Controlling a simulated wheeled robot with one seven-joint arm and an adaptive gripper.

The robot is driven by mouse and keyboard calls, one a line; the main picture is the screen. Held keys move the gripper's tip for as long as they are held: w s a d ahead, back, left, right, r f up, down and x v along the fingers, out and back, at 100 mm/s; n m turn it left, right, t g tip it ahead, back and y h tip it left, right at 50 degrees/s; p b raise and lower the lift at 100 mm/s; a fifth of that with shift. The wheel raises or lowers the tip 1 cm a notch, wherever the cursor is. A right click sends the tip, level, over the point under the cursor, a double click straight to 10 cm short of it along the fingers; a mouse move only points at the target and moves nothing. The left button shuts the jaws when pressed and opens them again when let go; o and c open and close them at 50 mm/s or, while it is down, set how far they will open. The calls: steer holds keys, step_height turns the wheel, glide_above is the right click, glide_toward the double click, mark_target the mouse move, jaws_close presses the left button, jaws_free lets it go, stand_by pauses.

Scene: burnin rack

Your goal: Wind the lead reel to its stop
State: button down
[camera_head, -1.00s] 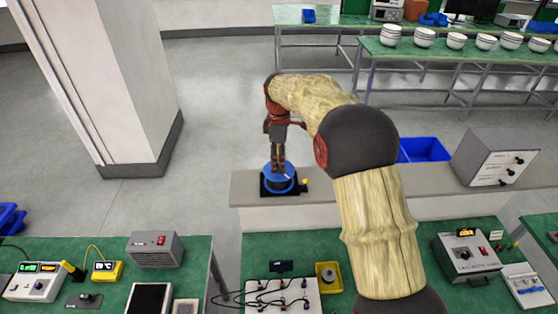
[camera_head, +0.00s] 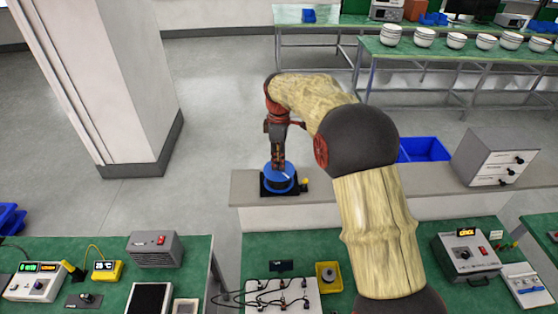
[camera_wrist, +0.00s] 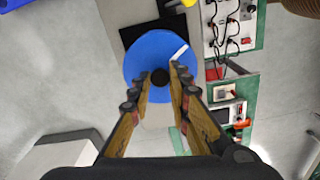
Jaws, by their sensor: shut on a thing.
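The lead reel (camera_head: 272,182) is a blue disc on a black base at the left end of the grey ledge. In the wrist view the reel (camera_wrist: 148,48) is seen from above, with a dark round hub (camera_wrist: 160,77) at its middle and a white mark (camera_wrist: 180,51) toward its upper right edge. My gripper (camera_head: 279,166) points down onto the reel from above. In the wrist view my gripper (camera_wrist: 161,74) has its two fingers on either side of the hub and is shut on it. The fingertips' contact is partly hidden.
A small yellow part (camera_head: 304,182) sits beside the reel's base. Green benches with instruments and cables lie in front. A white pillar (camera_head: 125,80) stands at left.

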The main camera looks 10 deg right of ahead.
steer(key=m, duration=0.6)
steer(key=shift+m, duration=0.3)
stand_by(0.4)
steer(key=c, duration=1.7)
jaws_free()
steer(key=shift+o, duration=0.2)
step_height(320, 180, up, 12)
